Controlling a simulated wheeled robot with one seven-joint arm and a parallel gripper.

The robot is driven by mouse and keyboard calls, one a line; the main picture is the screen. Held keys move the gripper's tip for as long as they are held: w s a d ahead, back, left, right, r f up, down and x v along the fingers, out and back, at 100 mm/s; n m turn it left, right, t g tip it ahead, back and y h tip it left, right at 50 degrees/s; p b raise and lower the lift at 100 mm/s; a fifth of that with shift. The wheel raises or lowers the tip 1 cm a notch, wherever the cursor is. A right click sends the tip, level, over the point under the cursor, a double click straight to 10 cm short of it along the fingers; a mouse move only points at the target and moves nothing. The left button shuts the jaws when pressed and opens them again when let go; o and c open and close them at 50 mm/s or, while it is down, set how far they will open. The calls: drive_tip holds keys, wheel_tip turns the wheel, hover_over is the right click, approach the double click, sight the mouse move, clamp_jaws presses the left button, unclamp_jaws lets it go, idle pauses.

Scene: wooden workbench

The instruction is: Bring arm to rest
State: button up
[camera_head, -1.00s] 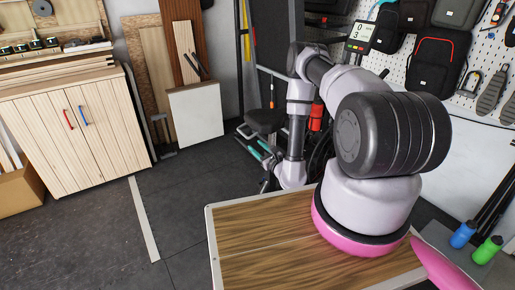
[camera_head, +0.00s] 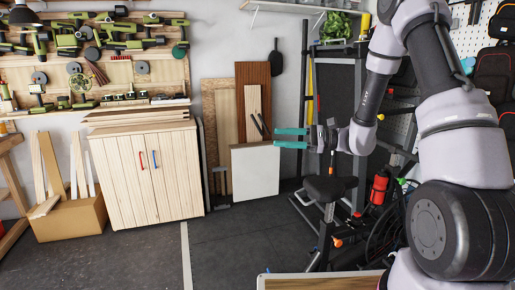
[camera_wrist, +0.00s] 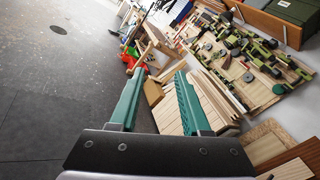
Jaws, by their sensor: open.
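My gripper (camera_head: 290,138) is at the middle of the head view, raised above the floor and pointing left. Its two teal fingers are spread apart with nothing between them. In the wrist view the same open fingers of my gripper (camera_wrist: 157,100) point away from the camera, towards the cabinet and the tool wall. My arm comes down from the upper right of the head view and bends at the wrist. A corner of the wooden workbench (camera_head: 315,283) shows at the bottom edge.
A wooden cabinet (camera_head: 148,178) stands at left, beside a cardboard box (camera_head: 70,218) of planks. A white panel (camera_head: 255,170) leans on the wall behind my gripper. Green tools (camera_head: 110,35) hang on the wall. The floor at centre is clear.

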drive_tip(key=s+d+r+n+g+h, duration=0.2)
drive_tip(key=s+r+n+h, duration=0.2)
drive_tip(key=s, duration=0.3)
drive_tip(key=s+d+r+n+g+h, duration=0.1)
drive_tip(key=s+d+r+n+h, duration=0.15)
drive_tip(key=s+r+h, duration=0.4)
drive_tip(key=s+d+r+n+t+h, duration=0.1)
drive_tip(key=s+d+r+t+h, duration=0.1)
drive_tip(key=d, duration=0.4)
drive_tip(key=s+d+r+n+t+h, duration=0.1)
drive_tip(key=s+d+r+t+h, duration=0.2)
drive_tip(key=s+d+t, duration=0.3)
drive_tip(key=shift+r, duration=0.45)
drive_tip(key=shift+d, duration=0.15)
